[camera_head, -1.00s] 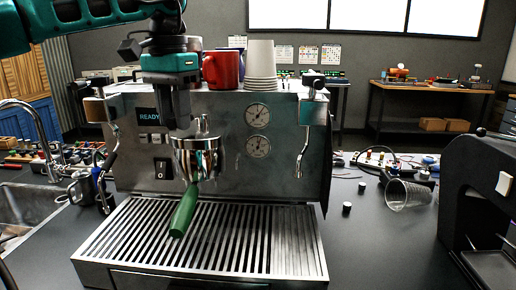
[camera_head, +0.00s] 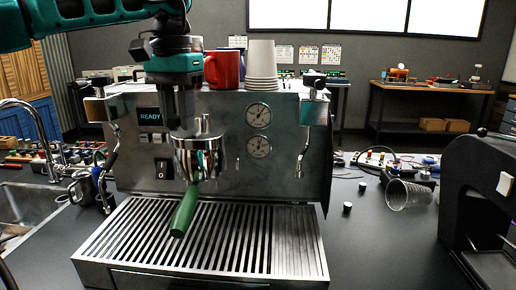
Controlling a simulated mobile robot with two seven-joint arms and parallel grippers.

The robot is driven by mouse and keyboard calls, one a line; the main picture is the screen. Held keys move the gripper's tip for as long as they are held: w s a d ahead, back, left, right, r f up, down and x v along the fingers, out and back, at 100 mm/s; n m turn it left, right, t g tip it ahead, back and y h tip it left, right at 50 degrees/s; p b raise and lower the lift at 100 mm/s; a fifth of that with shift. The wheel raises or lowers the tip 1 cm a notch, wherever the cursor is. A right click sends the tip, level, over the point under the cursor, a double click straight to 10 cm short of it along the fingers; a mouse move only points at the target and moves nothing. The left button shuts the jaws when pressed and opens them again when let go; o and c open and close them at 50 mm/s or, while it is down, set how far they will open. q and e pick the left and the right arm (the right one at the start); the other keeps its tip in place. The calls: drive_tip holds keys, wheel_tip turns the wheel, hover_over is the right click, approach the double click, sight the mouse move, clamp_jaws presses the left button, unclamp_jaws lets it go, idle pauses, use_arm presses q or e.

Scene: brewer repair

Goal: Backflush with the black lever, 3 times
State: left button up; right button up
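The steel espresso machine (camera_head: 285,165) stands on the dark counter, with a lit READY display (camera_head: 150,116). A portafilter with a green handle (camera_head: 184,212) sits in the group head (camera_head: 197,155), its handle pointing down toward the front. My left gripper (camera_head: 181,122) points down in front of the machine, directly above and slightly left of the group head. Its dark fingers overlap the group's top, so I cannot tell whether they touch or hold anything. No black lever shows clearly at the group; the gripper may hide it. My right gripper is out of view.
A red mug (camera_head: 222,70) and stacked paper cups (camera_head: 262,66) stand on the machine top. Steam wands flank the front. The slatted drip tray (camera_head: 200,245) is bare. A clear cup (camera_head: 408,194) lies at right beside a black machine (camera_head: 490,200).

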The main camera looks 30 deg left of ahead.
use_arm(q)
drive_tip(key=d+n, duration=0.2)
drive_tip(key=n, duration=0.1)
drive_tip(key=shift+w+d+n, duration=0.25)
drive_tip(key=shift+w+n, duration=0.05)
drive_tip(key=shift+w, duration=0.1)
drive_tip(key=shift+w+d+n, duration=0.45)
drive_tip(key=shift+d+n, duration=0.1)
drive_tip(key=shift+n, duration=0.45)
drive_tip(key=shift+w+d+n, duration=0.4)
drive_tip(key=shift+d+n, duration=0.15)
drive_tip(key=shift+n, duration=0.45)
drive_tip(key=o, duration=0.4)
wheel_tip(320, 180, up, 7)
drive_tip(key=shift+o, duration=0.4)
drive_tip(key=shift+r, duration=0.1)
